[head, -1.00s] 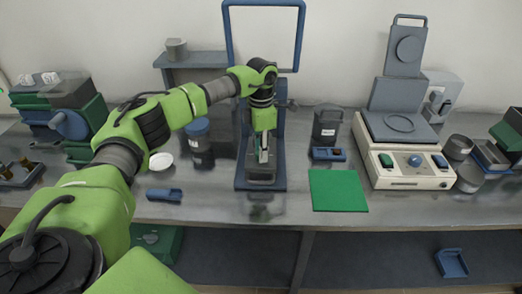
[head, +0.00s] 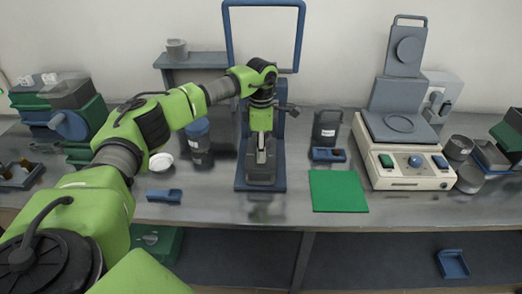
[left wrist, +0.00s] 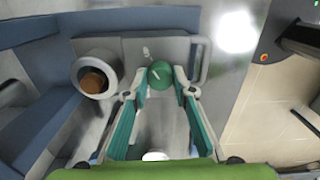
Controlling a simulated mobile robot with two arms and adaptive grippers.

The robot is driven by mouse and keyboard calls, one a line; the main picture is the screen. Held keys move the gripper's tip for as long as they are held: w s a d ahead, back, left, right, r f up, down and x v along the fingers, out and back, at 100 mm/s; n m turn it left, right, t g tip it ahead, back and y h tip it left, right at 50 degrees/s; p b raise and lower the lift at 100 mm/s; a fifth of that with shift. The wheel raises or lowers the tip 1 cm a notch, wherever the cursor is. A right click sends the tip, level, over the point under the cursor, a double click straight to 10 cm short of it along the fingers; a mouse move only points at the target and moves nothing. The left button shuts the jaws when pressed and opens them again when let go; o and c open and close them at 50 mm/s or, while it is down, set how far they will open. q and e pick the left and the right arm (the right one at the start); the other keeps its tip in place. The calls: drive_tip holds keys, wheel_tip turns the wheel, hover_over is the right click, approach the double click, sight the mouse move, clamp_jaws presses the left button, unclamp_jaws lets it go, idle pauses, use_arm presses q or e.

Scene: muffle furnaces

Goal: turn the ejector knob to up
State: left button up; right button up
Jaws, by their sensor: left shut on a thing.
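The green ejector knob (left wrist: 160,76) sits on a grey panel (left wrist: 160,48) in the left wrist view. It carries a small white mark, and a white label mark is on the panel above it. My left gripper (left wrist: 159,82) has its two green fingers on either side of the knob and is shut on it. In the head view my left gripper (head: 260,147) points down in front of the blue-framed device (head: 228,38); it hides the knob there. My right gripper is not in view.
A round grey tube with a brown end (left wrist: 93,80) stands left of the knob, and a grey loop handle (left wrist: 202,55) stands right.

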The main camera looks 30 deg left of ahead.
use_arm(q)
drive_tip(key=o, duration=1.1)
wheel_tip(320, 180, up, 12)
drive_tip(key=shift+f, duration=0.1)
